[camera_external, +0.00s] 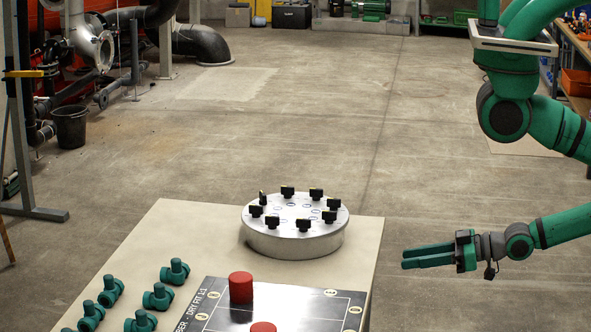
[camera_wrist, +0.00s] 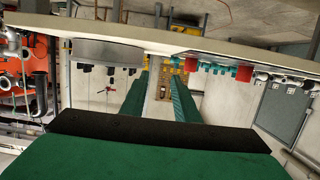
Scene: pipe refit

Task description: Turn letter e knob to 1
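A round silver metal drum (camera_external: 290,246) stands on the pale table. Several black knobs stand in a ring on its top, one of them at the front (camera_external: 303,224). The letters and numbers are too small to read, so I cannot tell which knob is e. My gripper (camera_external: 403,257) is right of the drum, beyond the table edge, empty and clear of the knobs. Its two green fingers are parallel and apart. In the wrist view my gripper (camera_wrist: 161,75) shows the gap between its fingers. The drum (camera_wrist: 105,53) appears upside down there, its knobs at left of the fingers.
The pale table (camera_external: 170,235) also holds several green valve-like fittings (camera_external: 158,296) and a dark board (camera_external: 285,298) with red cylinders (camera_external: 240,287). Pipes and a black bucket (camera_external: 71,126) stand at the far left. Floor behind the table is clear.

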